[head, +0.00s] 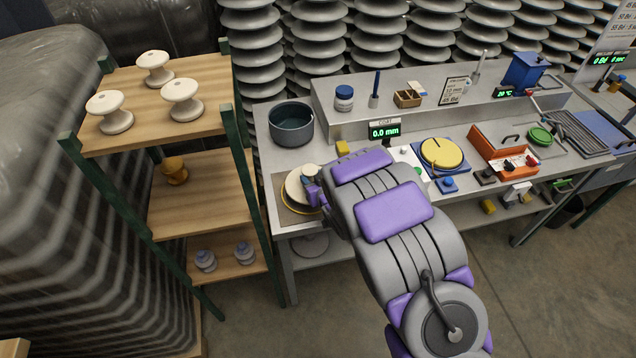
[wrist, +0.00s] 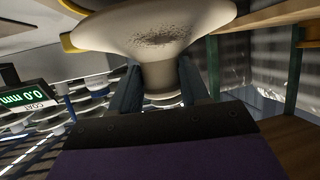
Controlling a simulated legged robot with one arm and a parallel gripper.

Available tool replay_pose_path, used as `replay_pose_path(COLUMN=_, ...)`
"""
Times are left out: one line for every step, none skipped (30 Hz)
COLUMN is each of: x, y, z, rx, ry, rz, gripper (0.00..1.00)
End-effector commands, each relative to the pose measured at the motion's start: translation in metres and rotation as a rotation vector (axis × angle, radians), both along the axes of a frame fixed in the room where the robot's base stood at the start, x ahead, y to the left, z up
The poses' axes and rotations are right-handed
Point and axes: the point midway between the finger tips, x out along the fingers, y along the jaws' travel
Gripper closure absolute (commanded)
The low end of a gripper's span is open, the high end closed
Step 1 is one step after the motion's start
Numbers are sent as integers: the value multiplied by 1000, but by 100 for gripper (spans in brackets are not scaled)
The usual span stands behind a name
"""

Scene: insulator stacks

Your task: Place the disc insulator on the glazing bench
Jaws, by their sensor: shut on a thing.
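The cream disc insulator (head: 297,188) is at the left end of the grey metal glazing bench (head: 262,130), above a brown mat with a yellow ring (head: 287,206). My gripper (head: 313,186) is shut on it, with my arm reaching from the lower right. In the wrist view, the dark fingers of my gripper (wrist: 160,88) stand on both sides of the insulator's neck (wrist: 168,75), and its wide, speckled disc flares out beyond them. I cannot tell whether the disc touches the mat. My wrist hides part of the insulator and bench.
A wooden shelf rack (head: 190,140) with green posts and several insulators stands close on the left. A dark pot (head: 291,124) sits behind the mat. A 0.0 mm display (head: 384,131), yellow round pad (head: 441,154) and orange toolbox (head: 503,150) crowd the bench to the right.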

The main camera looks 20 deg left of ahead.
Motion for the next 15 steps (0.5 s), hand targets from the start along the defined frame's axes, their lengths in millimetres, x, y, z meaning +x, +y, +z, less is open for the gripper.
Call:
replay_pose_path(x=1, y=3, z=-1, rx=2, ry=-3, rz=1, gripper=100)
replay_pose_path(x=1, y=3, z=-4, rx=1, ry=-3, rz=1, gripper=100)
replay_pose_path(x=1, y=5, z=-8, rx=-1, ry=-2, rz=1, gripper=100)
replay_pose_path(x=1, y=5, z=-12, rx=-1, ry=-3, rz=1, gripper=100)
replay_pose_path(x=0, y=6, z=-16, rx=-2, ry=-2, rz=1, gripper=100)
replay_pose_path(x=0, y=6, z=-22, rx=-3, ry=-2, rz=2, gripper=100)
replay_pose_path(x=0, y=7, z=-26, rx=-2, ry=-2, rz=2, gripper=100)
replay_pose_path(x=1, y=7, z=-29, rx=-3, ry=-3, rz=3, gripper=100)
replay_pose_path(x=1, y=7, z=-32, rx=-2, ry=-4, rz=3, gripper=100)
replay_pose_path(x=1, y=7, z=-34, rx=-2, ry=-4, rz=3, gripper=100)
replay_pose_path(x=1, y=7, z=-35, rx=-2, ry=-6, rz=3, gripper=100)
replay_pose_path(x=1, y=7, z=-35, rx=-1, ry=-6, rz=3, gripper=100)
replay_pose_path(x=1, y=6, z=-34, rx=0, ry=-6, rz=4, gripper=100)
replay_pose_path(x=1, y=6, z=-34, rx=0, ry=-6, rz=4, gripper=100)
replay_pose_path(x=1, y=5, z=-33, rx=1, ry=-6, rz=3, gripper=100)
